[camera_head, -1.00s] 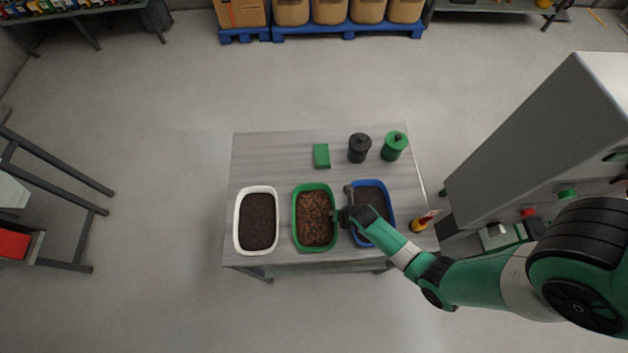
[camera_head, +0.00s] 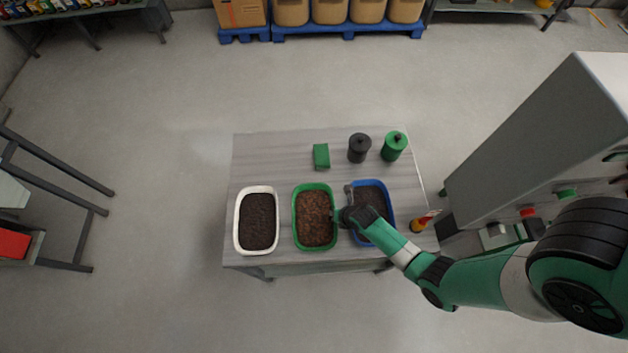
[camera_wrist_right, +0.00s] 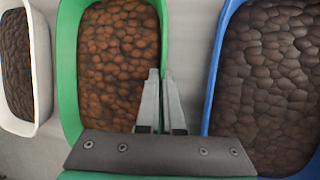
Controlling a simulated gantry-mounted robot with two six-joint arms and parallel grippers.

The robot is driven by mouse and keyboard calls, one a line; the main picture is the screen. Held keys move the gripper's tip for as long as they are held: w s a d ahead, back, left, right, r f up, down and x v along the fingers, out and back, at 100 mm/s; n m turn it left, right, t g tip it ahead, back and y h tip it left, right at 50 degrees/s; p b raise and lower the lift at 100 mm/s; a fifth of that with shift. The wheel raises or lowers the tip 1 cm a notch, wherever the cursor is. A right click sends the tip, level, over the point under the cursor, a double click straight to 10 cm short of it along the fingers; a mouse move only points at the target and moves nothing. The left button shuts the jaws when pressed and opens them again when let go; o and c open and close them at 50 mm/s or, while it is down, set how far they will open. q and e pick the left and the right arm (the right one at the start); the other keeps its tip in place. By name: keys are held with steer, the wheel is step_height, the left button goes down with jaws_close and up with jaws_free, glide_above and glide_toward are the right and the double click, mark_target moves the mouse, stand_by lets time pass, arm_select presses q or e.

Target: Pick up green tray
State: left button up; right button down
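The green tray (camera_head: 296,222), filled with brown lumpy material, stands on the grey table between a white tray and a blue tray. It also shows in the right wrist view (camera_wrist_right: 68,80). My right gripper (camera_head: 338,215) is at the green tray's right side wall. In the right wrist view its two fingers (camera_wrist_right: 162,85) are close together, one on each side of that rim, and look shut on it. The tray sits level and appears to rest on the table. My left gripper is not in view.
The white tray (camera_head: 238,224) is to the left and the blue tray (camera_head: 391,222) close to the right, under my right arm. A green box (camera_head: 321,157), a black canister (camera_head: 359,149) and a green canister (camera_head: 394,147) stand behind. A grey machine (camera_head: 535,135) is at right.

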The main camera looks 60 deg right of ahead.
stand_by(0.3)
steer(key=shift+r, duration=0.6)
step_height(320, 180, up, 3)
steer(key=shift+a+f+p, duration=0.1)
steer(key=shift+p, duration=0.85)
steer(key=s+a+r+p, duration=0.7)
steer(key=a+r+p, duration=0.2)
steer(key=a, duration=0.2)
steer(key=shift+s+a, duration=0.25)
steer(key=shift+s, duration=0.1)
steer(key=shift+w, duration=0.1)
